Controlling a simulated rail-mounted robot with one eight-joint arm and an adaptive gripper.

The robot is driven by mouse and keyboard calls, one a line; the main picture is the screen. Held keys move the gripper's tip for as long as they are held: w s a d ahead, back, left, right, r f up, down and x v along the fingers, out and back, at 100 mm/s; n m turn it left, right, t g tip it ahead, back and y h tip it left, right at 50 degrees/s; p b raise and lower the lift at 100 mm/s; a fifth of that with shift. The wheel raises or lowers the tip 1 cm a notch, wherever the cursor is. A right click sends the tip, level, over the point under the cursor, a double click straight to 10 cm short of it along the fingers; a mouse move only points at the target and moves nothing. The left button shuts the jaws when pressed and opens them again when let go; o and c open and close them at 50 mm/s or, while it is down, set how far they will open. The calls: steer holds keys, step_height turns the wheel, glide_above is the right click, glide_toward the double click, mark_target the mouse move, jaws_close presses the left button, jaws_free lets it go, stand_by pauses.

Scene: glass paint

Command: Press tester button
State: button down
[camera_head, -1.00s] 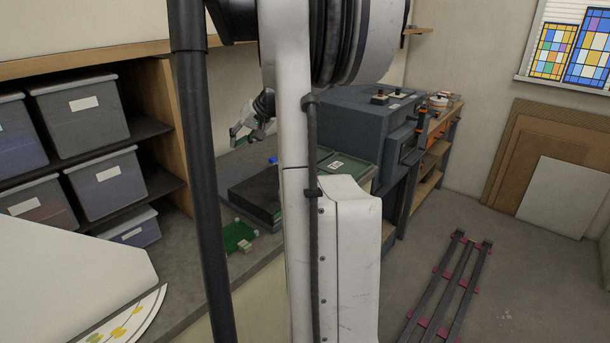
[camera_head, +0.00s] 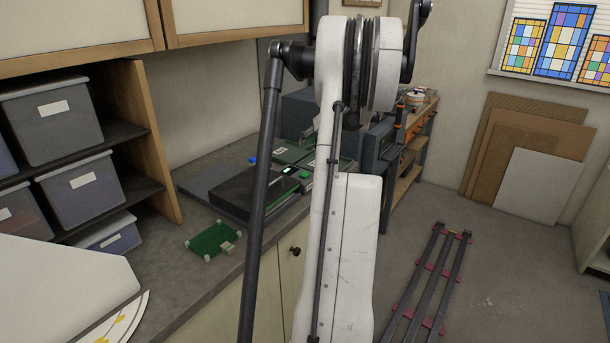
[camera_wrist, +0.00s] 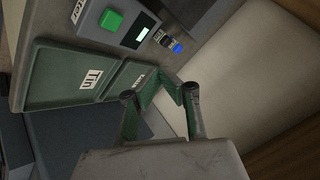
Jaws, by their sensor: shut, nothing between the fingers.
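The tester panel (camera_wrist: 88,38) lies at the upper left of the wrist view, with part of its lettering cut off. It bears a square green button (camera_wrist: 112,20) and a small lit display (camera_wrist: 143,34). In the head view a green button (camera_head: 304,174) and a lit screen (camera_head: 287,170) show at the dark box on the counter. My gripper (camera_wrist: 163,76) is shut and empty, its tips below and right of the button and apart from it in the picture. It is hidden in the head view.
A small blue part (camera_wrist: 177,48) sits near the display. A dark flat box (camera_head: 245,192) and green board (camera_head: 213,240) lie on the counter. Storage bins (camera_head: 52,118) fill the left shelf.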

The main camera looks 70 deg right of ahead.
steer(key=shift+f, duration=0.15)
steer(key=b, duration=0.4)
glide_above(305, 174)
step_height(305, 174, down, 7)
steer(key=shift+f, duration=0.1)
steer(key=shift+f+b, duration=0.3)
steer(key=shift+f, duration=0.4)
steer(key=shift+f, duration=0.15)
stand_by(0.9)
steer(key=shift+f+b, duration=0.3)
steer(key=shift+b, duration=0.15)
steer(key=shift+f+b, duration=0.4)
steer(key=shift+f, duration=0.05)
stand_by(0.7)
steer(key=shift+r, duration=0.15)
steer(key=shift+r+p, duration=0.35)
steer(key=shift+r, duration=0.45)
steer(key=shift+r, duration=0.1)
